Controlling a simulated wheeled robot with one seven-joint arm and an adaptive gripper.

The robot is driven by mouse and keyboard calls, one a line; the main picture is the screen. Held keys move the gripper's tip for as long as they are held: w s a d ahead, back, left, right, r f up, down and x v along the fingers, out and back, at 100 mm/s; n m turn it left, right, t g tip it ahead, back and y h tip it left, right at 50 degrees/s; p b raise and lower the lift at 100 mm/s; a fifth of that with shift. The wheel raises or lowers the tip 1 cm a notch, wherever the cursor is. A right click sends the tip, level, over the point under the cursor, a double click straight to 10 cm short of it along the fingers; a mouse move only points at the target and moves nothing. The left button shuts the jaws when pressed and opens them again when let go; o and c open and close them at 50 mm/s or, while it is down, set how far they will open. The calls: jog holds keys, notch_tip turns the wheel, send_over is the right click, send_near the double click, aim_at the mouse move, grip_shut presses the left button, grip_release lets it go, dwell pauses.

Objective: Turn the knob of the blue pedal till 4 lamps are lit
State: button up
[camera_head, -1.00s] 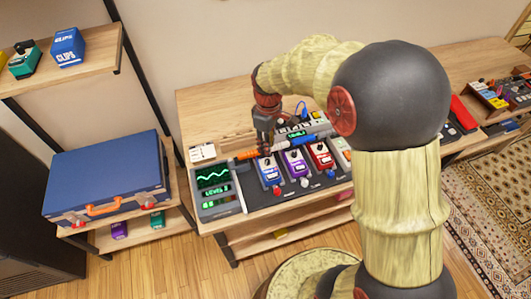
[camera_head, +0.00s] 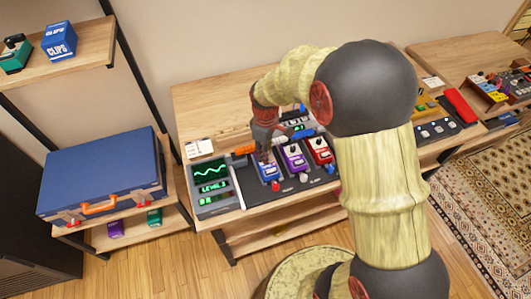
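The blue pedal (camera_head: 269,172) sits on the dark pedal board, at the left end of the row of pedals. Its knob is mostly hidden by my gripper (camera_head: 264,157), which points down at the pedal's upper part. Whether the fingers touch or grip the knob cannot be told at this size. The level screen (camera_head: 211,182) stands left of the blue pedal. It shows a green wave and a line reading LEVEL with a small digit. Green lights show below that line, but they are too small to count surely.
A purple pedal (camera_head: 294,158) and a red pedal (camera_head: 320,151) stand close to the right of the blue one. An orange cylinder (camera_head: 244,150) lies behind the screen. A blue case (camera_head: 102,174) rests on the left shelf. Bare desk top (camera_head: 205,105) lies behind.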

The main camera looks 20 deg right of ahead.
jog(key=shift+c, duration=0.9)
jog(key=c, duration=0.4)
grip_shut()
jog(key=m+p, duration=0.3)
jog(key=m, duration=0.1)
jog(key=shift+r, duration=0.1)
jog(key=m+p, duration=0.3)
jog(key=m, duration=0.2)
jog(key=shift+m, duration=0.4)
jog(key=o, duration=0.6)
grip_release()
